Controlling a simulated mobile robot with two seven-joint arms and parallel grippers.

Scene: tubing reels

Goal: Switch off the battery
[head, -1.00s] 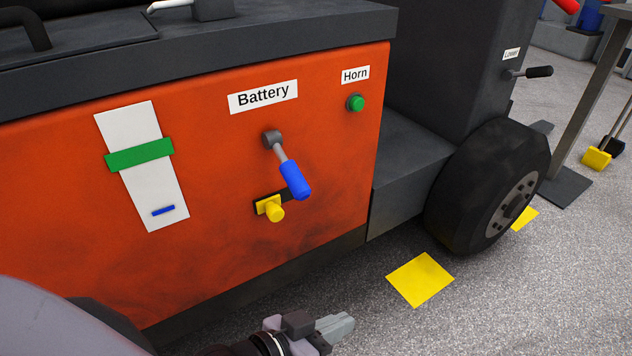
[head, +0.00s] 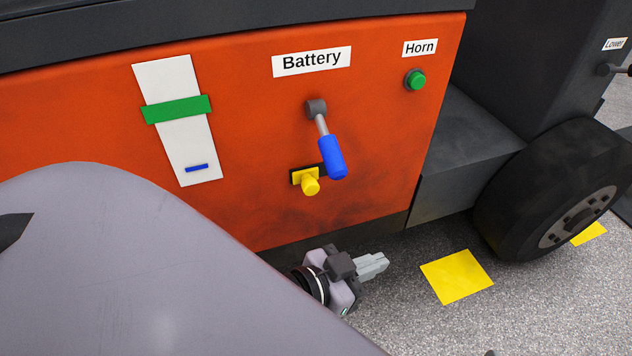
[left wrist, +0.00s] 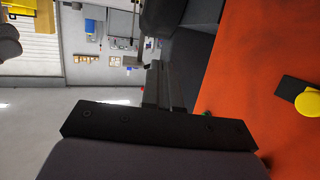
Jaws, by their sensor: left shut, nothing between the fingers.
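The battery switch is a lever with a blue grip (head: 332,157) on a grey shaft, hanging down and slightly right from its pivot on the orange panel (head: 250,130). The Battery label (head: 311,61) is above it. A yellow knob (head: 311,183) on a black plate sits just below and left of the grip; it also shows at the right edge in the left wrist view (left wrist: 307,103). My left gripper (head: 386,261) is shut and empty, below and right of the lever, apart from it, near the panel's lower edge. My right gripper is not in view.
A green Horn button (head: 415,80) is at the panel's upper right. A white plate with a green band (head: 177,109) is at the left. A black wheel (head: 550,195) stands at the right. A yellow floor square (head: 457,276) lies on open grey floor.

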